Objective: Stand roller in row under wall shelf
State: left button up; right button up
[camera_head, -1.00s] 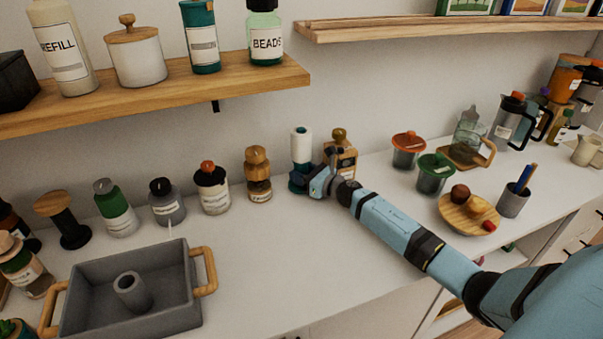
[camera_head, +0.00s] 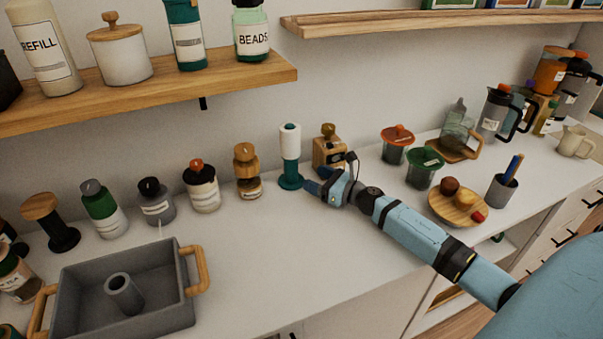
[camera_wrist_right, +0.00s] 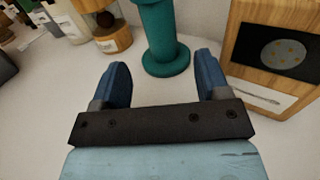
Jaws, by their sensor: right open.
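The roller (camera_head: 290,157) has a white upper part and a teal lower part with a round base. It stands upright on the counter in the row under the wall shelf (camera_head: 160,92), between a wooden-topped jar (camera_head: 247,172) and a wooden box-shaped item (camera_head: 329,150). My right gripper (camera_head: 318,190) is just in front and right of the roller. In the right wrist view its two blue fingers (camera_wrist_right: 162,80) are apart and empty, with the teal base (camera_wrist_right: 165,58) just beyond their tips, not clasped. My left gripper is not in view.
A grey tray (camera_head: 70,320) with wooden handles stands at the front left. Several jars line the row to the left. Lidded cups (camera_head: 397,147) and a wooden plate (camera_head: 445,212) stand on the right. The counter front between tray and arm is clear.

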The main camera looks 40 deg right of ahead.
jog(key=shift+v, duration=1.55)
